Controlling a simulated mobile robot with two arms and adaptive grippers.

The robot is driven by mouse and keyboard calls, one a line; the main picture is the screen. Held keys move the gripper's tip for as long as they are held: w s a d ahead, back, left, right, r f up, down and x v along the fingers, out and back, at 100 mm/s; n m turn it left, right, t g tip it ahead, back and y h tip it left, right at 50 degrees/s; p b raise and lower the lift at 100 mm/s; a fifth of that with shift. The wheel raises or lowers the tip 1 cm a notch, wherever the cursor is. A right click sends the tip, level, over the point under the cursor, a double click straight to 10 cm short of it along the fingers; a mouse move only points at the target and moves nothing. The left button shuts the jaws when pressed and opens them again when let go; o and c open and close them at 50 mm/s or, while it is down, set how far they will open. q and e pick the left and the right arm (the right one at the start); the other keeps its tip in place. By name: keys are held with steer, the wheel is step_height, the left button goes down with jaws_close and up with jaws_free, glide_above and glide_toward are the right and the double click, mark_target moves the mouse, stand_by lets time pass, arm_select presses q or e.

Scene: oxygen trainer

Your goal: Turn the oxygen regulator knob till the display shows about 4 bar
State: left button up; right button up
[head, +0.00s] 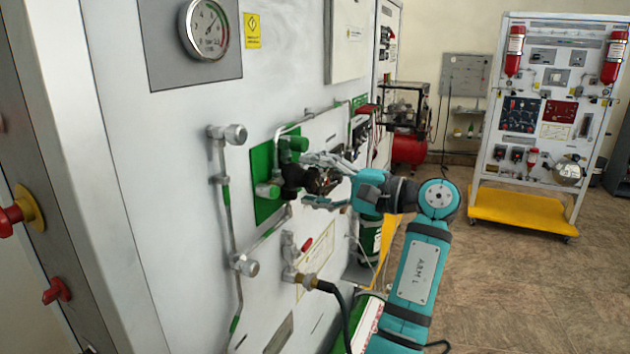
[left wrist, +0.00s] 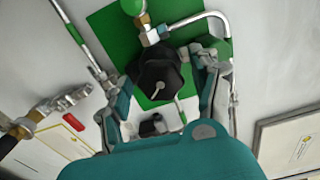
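The regulator knob is black and lobed. It shows in the head view (head: 292,177), on a green plate (head: 264,196) on the panel, and in the left wrist view (left wrist: 158,74). My left gripper (head: 309,179) is at the knob, with its fingers spread to either side. In the left wrist view my left gripper (left wrist: 162,72) looks open around the knob; whether a finger touches it I cannot tell. The round pressure gauge (head: 207,30) is at the top left; its needle shows, but the reading is too small to make out. My right gripper is out of view.
Metal pipes and valves (head: 236,134) stick out around the green plate. A hose fitting (head: 308,281) lies below the knob. A red emergency knob (head: 12,215) is at the left edge. A second trainer (head: 545,110) stands across open floor.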

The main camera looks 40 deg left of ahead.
arm_select(q)
steer(key=v, duration=1.2)
steer(key=shift+s, duration=0.1)
stand_by(0.4)
